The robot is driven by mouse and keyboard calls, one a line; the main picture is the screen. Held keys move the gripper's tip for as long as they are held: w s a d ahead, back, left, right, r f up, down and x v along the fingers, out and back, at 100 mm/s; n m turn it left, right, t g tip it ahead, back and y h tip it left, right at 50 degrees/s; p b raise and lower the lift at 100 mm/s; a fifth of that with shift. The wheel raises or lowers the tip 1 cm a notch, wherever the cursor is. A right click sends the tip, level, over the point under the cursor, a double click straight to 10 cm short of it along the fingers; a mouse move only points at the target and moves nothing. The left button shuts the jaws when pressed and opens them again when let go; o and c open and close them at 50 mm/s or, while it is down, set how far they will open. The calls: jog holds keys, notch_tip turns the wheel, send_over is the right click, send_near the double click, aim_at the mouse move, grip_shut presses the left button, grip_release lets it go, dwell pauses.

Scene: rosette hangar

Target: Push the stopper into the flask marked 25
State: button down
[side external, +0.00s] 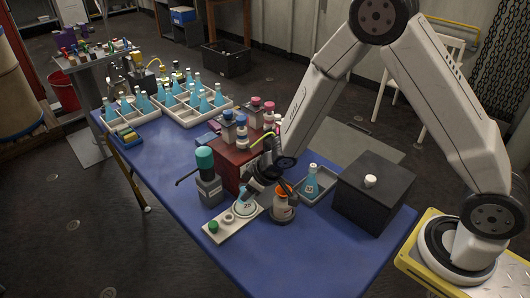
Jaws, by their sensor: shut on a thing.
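My gripper (252,191) points down at the front of the blue table, low over the white strip. It is shut on what seems to be the stopper, which is mostly hidden between the fingers. A small flask with pale blue liquid (246,208) is right under the fingertips, at the right end of the strip; its label seems to read 25, but is too small to be sure. I cannot tell whether the stopper touches its neck. Another blue flask (312,181) with a label stands in a grey tray to the right.
The white strip (222,231) also holds a green stopper (213,226) and a pale one. An orange-capped bottle (283,205) stands close right of my gripper. A teal-topped bottle (207,178), a dark red rack (233,164) and a black box (372,195) surround it. The front table edge is clear.

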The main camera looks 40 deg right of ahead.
jog(key=shift+w+d+r, duration=0.3)
jog(key=shift+w+d, duration=0.45)
jog(key=shift+w, duration=0.55)
jog(key=shift+w+d+r, duration=0.25)
jog(key=shift+w+d, duration=0.45)
jog(key=shift+w, duration=0.65)
jog(key=shift+w+d+r, duration=0.3)
jog(key=shift+w+d, duration=0.45)
jog(key=shift+w, duration=0.55)
jog(key=shift+f, duration=0.25)
jog(key=shift+f, duration=1.65)
jog(key=shift+f, duration=1.5)
grip_release()
